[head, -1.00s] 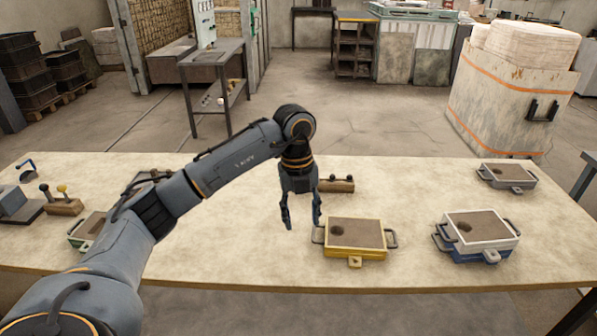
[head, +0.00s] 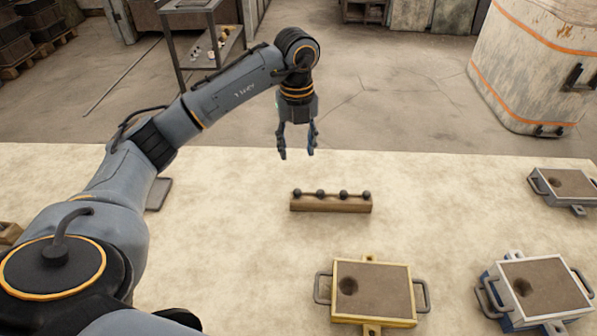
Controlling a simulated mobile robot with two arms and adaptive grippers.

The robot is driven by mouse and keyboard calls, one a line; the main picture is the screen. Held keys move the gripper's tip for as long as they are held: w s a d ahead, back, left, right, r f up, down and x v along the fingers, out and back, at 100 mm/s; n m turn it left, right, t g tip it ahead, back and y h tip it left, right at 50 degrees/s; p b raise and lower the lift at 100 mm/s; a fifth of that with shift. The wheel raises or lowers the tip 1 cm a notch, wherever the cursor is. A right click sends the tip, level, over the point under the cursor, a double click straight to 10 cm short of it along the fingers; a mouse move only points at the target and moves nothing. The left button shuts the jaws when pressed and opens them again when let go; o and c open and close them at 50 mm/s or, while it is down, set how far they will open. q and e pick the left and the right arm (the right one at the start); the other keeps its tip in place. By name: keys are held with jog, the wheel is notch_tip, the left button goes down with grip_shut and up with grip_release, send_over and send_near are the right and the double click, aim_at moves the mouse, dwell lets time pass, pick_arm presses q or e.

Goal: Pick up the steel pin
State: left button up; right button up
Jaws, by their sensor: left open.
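A wooden block (head: 331,204) lies on the table with several dark round-headed pins (head: 344,195) standing in a row along its top. The heads look alike, and I cannot tell which one is the steel pin. My left gripper (head: 297,153) points down with its fingers apart and nothing between them. It appears above the left part of the block in the picture, clear of the pins. My right gripper is not in view.
A yellow-framed sand mould (head: 373,291) stands in front of the block. A white-and-blue mould (head: 540,292) and a grey one (head: 567,187) stand to the right. The pale table (head: 450,190) is bare around the block.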

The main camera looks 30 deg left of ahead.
pick_arm(q)
send_near(297, 190)
notch_tip(297, 190, down, 3)
jog(key=shift+r+p, duration=0.1)
jog(key=shift+p, duration=0.55)
jog(key=shift+f, duration=0.3)
jog(key=shift+f+p, duration=0.3)
jog(key=shift+f, duration=0.05)
notch_tip(297, 190, down, 4)
jog(key=shift+r+p, duration=0.2)
jog(key=shift+p, duration=0.4)
jog(key=shift+f, duration=0.4)
jog(key=shift+c, duration=0.2)
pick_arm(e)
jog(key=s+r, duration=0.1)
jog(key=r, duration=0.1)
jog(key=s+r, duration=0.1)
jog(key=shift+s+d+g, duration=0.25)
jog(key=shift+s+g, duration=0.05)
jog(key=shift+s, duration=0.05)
